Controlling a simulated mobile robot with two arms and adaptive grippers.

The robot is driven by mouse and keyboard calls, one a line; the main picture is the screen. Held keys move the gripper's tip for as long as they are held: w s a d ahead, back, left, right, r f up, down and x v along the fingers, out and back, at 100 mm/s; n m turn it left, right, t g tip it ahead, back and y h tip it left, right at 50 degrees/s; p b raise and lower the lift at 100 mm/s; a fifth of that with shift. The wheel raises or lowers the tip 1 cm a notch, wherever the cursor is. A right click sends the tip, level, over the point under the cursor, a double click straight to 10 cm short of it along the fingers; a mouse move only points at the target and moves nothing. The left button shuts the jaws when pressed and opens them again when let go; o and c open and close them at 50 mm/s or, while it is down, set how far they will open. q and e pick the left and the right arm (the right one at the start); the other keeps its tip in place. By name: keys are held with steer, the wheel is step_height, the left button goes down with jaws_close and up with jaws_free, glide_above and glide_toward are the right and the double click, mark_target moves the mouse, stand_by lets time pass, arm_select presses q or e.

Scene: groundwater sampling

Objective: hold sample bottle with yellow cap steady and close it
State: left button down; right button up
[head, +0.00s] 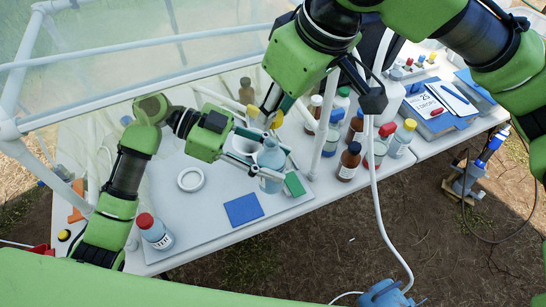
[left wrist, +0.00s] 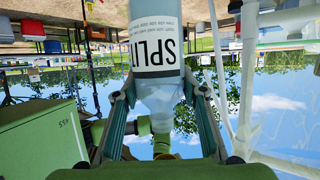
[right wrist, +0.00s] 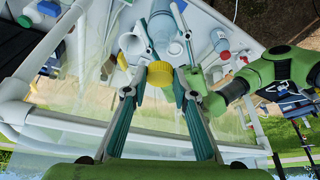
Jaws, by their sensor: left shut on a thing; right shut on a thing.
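The sample bottle (head: 270,158) is clear bluish and stands upright over the grey mat. My left gripper (head: 262,157) is shut around it from the left. In the left wrist view the bottle (left wrist: 155,50) fills the space between the fingers, its label reading "SPLIT". My right gripper (right wrist: 160,82) is shut on the yellow cap (right wrist: 160,73), which sits between its fingertips. In the head view this cap (head: 277,119) shows just above the bottle's top, seemingly apart from it. The bottle's mouth is partly hidden by the fingers.
A red-capped bottle (head: 154,231), a white ring (head: 191,179), a blue square (head: 243,209) and a green block (head: 294,184) lie around the mat. Several brown and clear bottles, including a brown one (head: 349,162), crowd the right. A white post (head: 324,125) stands close by.

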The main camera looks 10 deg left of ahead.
mark_target(269, 146)
stand_by(0.4)
steer(key=shift+f, duration=1.95)
steer(key=shift+f, duration=0.85)
steer(key=shift+f, duration=0.55)
